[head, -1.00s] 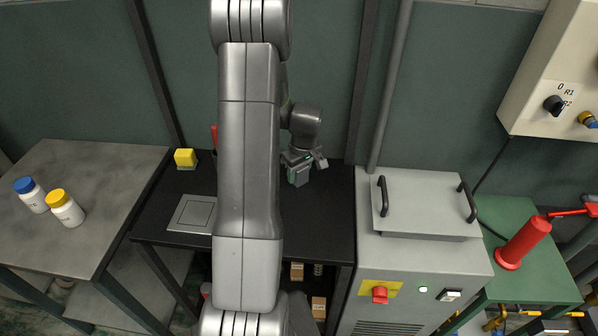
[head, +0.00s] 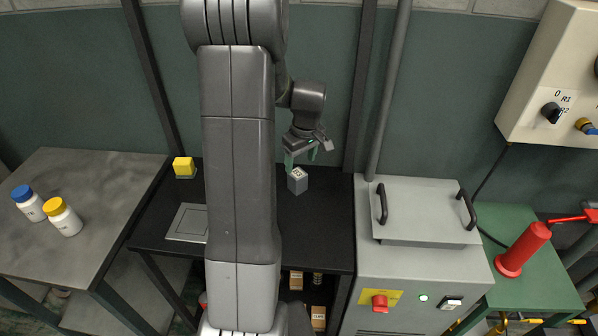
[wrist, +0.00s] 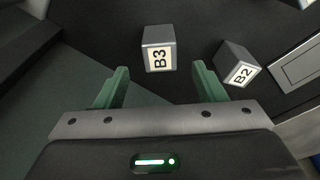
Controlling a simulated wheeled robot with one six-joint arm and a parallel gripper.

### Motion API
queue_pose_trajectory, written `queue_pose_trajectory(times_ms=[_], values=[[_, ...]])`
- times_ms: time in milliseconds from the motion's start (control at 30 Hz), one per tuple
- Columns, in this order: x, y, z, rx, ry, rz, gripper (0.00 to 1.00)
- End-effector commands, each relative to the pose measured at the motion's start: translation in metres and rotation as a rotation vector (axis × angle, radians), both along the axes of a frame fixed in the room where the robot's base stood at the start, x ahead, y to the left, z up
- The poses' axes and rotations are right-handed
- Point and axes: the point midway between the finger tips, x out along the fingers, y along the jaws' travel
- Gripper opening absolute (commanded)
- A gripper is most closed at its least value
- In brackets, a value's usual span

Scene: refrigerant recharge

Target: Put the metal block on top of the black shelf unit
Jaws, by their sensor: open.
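A grey metal block (head: 298,181) stands on the top of the black shelf unit (head: 325,230), toward its back right. In the wrist view this block (wrist: 158,48) shows a B3 label. My gripper (head: 301,160) is open just above the block, apart from it. In the wrist view the green fingers of my gripper (wrist: 160,70) are spread, with the B3 block beyond their tips. A second grey block marked B2 (wrist: 236,63) stands to the right in the wrist view; in the head view my arm hides it.
A yellow block (head: 184,166) and a flat grey plate (head: 187,222) are on the shelf top at left. A grey machine (head: 425,265) with a handled lid stands to the right. Two bottles (head: 62,217) stand on the left table (head: 90,170). The shelf top's right front is clear.

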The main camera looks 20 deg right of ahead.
Motion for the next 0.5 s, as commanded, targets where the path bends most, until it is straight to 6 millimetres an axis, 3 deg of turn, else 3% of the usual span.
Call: queue_pose_trajectory(times_ms=[200,500], values=[[-0.003,-0.002,0.025,-0.001,-0.001,0.000,0.64],[-0.004,-0.002,0.029,0.001,0.001,0.000,0.64]])
